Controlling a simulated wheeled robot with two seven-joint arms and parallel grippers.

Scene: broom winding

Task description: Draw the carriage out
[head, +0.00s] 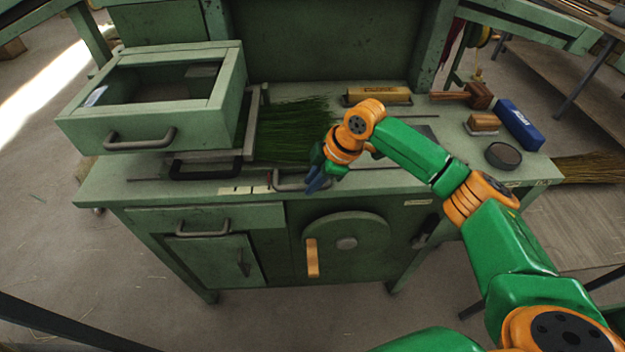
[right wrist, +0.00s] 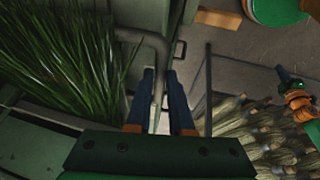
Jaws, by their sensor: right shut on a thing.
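My right gripper (head: 318,180) is at the front edge of the green bench, with its blue fingers around the right end of a grey bar handle (head: 287,186). In the right wrist view the bent grey handle (right wrist: 151,42) runs down between the fingers of the right gripper (right wrist: 160,76), which is shut on it. The handle sits below a bundle of green bristles (head: 290,130) lying on the bench top. I cannot tell clearly which part is the carriage body. My left gripper is not in view.
A green open-topped box (head: 140,105) with a front handle stands raised at the left, above a dark handle (head: 205,172). A yellow block (head: 378,95), brushes, a blue block (head: 520,125) and a round dark disc (head: 502,155) lie at the right. A wheel with a wooden crank (head: 312,258) is below.

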